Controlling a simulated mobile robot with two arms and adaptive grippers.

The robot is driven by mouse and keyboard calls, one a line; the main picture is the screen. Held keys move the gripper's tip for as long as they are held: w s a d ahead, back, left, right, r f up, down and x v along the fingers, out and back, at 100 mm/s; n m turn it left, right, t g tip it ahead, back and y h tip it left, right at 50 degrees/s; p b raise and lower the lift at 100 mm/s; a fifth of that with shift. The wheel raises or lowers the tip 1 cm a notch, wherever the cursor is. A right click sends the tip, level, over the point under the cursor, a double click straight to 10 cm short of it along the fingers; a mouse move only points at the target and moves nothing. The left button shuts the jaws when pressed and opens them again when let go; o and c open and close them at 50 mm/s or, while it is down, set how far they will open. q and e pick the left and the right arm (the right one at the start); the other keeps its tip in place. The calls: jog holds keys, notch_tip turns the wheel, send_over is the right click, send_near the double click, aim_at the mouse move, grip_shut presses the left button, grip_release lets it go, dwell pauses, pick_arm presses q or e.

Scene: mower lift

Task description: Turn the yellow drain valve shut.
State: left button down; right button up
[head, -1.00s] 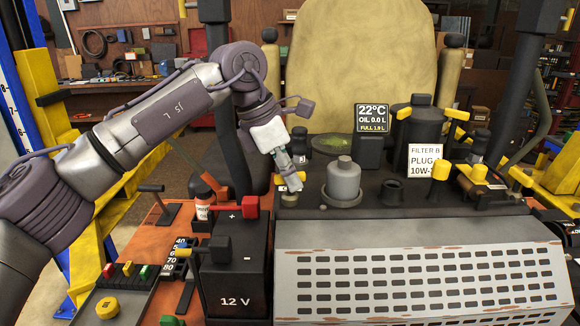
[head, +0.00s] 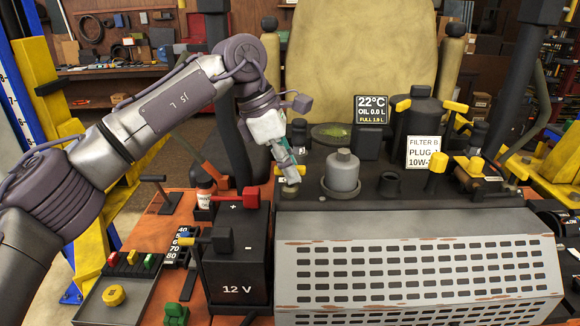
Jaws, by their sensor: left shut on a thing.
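My left gripper (head: 290,172) points down at the back left of the engine deck, just left of the grey cylinder (head: 343,172). Its fingers are shut on a small yellow handle, which I take as the yellow drain valve (head: 279,170). A bit of yellow shows at the left of the fingertips; the fingers hide most of the handle, so its exact angle is unclear. A low round base sits right under the fingertips. My right gripper is not in view.
A black 12 V battery (head: 236,262) with a red terminal clamp stands left of the white slotted cover (head: 420,275). A black filter canister (head: 420,125), other yellow handles and a display reading 22°C, oil 0.0 L (head: 371,108) stand to the right. The seat (head: 365,45) rises behind.

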pick_arm(q)
jog(key=c, duration=1.2)
grip_release()
jog(key=shift+r, duration=0.15)
jog(key=v, duration=1.1)
jog(key=shift+a+r, duration=0.25)
jog(key=shift+r, duration=0.1)
